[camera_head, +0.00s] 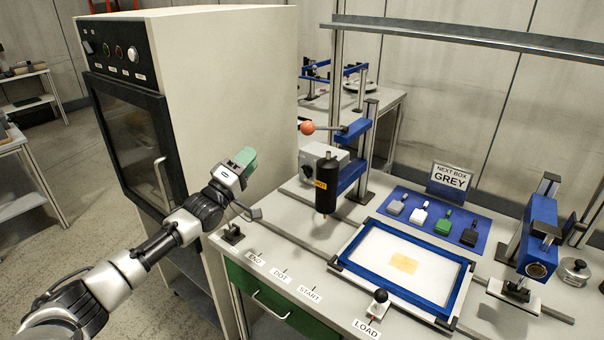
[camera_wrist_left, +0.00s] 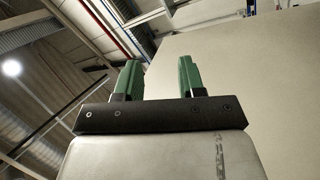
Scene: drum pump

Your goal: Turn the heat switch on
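My left gripper (camera_head: 243,163) has green fingers and is raised above the bench's left end, in front of the tall cabinet's side. In the left wrist view its two fingers (camera_wrist_left: 160,78) stand apart with nothing between them. A light grey box (camera_head: 325,160) with a dark round knob (camera_head: 308,172) on its front stands on the bench, to the right of the gripper and apart from it. It looks like the heat switch; I cannot read its setting. A black cylinder (camera_head: 326,184) marked HOT hangs just in front of it. My right gripper is out of view.
A blue press frame with a red ball handle (camera_head: 307,127) rises beside the grey box. A blue-framed tray (camera_head: 363,275), coloured blocks on a blue mat (camera_head: 397,192) and a second blue press (camera_head: 540,235) stand to the right. The cabinet (camera_head: 225,85) bounds the left.

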